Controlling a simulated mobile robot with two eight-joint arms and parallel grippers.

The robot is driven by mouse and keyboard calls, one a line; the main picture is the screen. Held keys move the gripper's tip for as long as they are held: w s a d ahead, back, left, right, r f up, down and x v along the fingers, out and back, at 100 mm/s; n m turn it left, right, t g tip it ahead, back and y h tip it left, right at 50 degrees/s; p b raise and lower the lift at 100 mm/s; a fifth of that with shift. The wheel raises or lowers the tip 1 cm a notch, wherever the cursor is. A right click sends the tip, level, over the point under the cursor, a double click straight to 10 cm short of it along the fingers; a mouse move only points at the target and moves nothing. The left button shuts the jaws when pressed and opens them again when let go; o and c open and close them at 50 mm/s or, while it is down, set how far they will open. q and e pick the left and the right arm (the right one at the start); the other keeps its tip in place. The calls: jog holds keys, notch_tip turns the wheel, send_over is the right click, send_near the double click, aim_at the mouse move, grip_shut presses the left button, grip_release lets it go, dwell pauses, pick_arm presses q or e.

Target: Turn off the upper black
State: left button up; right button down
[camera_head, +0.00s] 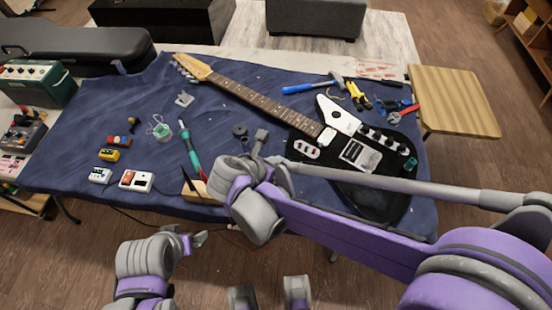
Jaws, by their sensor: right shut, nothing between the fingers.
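A black electric guitar body (390,172) lies on the right part of the blue cloth. I cannot tell which item is the "upper black". My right gripper (260,140) is shut and empty over the middle of the cloth, left of the guitar body. My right arm covers the body's lower part. My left gripper (200,238) is low in front of the table's front edge, away from the guitar; its jaw state is unclear.
The guitar neck (245,96) runs to the upper left. Small pedals (136,181) and a green-and-red tool (190,150) lie on the left. A green amplifier (38,82) stands far left.

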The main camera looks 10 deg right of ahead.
aim_at(299, 147)
jog(key=x, duration=0.6)
jog(key=shift+b, duration=0.35)
jog(key=shift+w+d, duration=1.15)
jog(key=shift+d, duration=0.05)
jog(key=shift+w+d, duration=0.2)
jog(key=shift+w, duration=0.1)
